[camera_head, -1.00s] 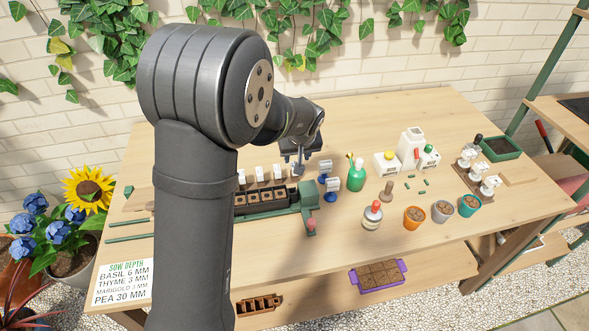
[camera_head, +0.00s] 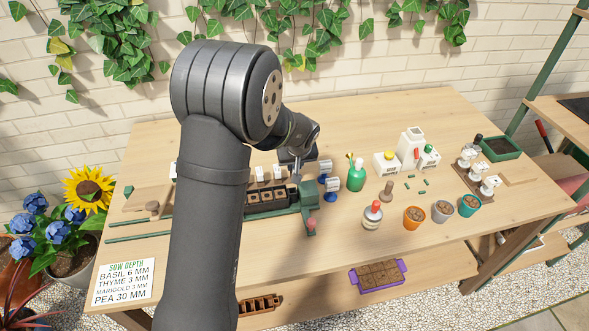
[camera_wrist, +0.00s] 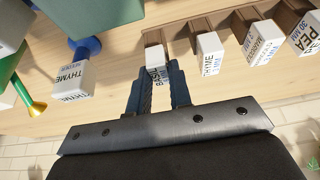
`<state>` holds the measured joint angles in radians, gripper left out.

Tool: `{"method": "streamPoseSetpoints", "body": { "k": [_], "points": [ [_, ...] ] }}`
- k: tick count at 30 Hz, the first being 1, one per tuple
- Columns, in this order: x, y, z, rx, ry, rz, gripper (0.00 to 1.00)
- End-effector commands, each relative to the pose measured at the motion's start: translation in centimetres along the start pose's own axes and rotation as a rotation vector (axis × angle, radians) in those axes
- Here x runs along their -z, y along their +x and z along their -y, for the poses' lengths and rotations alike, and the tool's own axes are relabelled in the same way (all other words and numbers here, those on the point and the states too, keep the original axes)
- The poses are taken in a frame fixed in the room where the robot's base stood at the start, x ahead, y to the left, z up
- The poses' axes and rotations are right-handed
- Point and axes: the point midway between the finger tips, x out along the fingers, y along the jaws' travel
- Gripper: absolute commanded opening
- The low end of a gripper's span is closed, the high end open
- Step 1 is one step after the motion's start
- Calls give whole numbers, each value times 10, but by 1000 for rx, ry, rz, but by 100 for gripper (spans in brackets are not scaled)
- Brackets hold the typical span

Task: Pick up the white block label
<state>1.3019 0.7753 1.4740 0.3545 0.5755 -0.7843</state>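Several white block labels stand in a row behind the brown pot strip; one (camera_head: 260,174) shows in the head view. In the wrist view the lettered blocks read as a partly covered one that looks like "BASIL" (camera_wrist: 155,56), "THYME" (camera_wrist: 209,53), one likely "MARIGOLD" (camera_wrist: 262,43) and "PEA" (camera_wrist: 305,34). My gripper (camera_wrist: 160,76) is open, with its two dark fingertips at either side of the near end of the "BASIL" block. The gripper also shows in the head view (camera_head: 295,177), at the right end of the row. Contact is not clear.
A blue-based stand with a white "THYME" block (camera_wrist: 73,83) is close beside the gripper. A green bottle (camera_head: 356,176) stands to the right. The dark pot strip (camera_head: 267,198) lies in front of the labels.

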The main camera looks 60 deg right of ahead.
Motion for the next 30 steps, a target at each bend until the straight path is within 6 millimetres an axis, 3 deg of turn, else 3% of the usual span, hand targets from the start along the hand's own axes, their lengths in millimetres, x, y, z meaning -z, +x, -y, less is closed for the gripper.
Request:
{"method": "streamPoseSetpoints", "body": {
  "k": [3, 17, 23, 30],
  "points": [
    [0, 0, 0, 0, 0, 0, 0],
    [5, -12, 0, -2, -1, -2, 0],
    [18, -42, 0, -2, -2, -4, 0],
    [-14, -86, -32, -3, 4, -2, 0]
  ]
}}
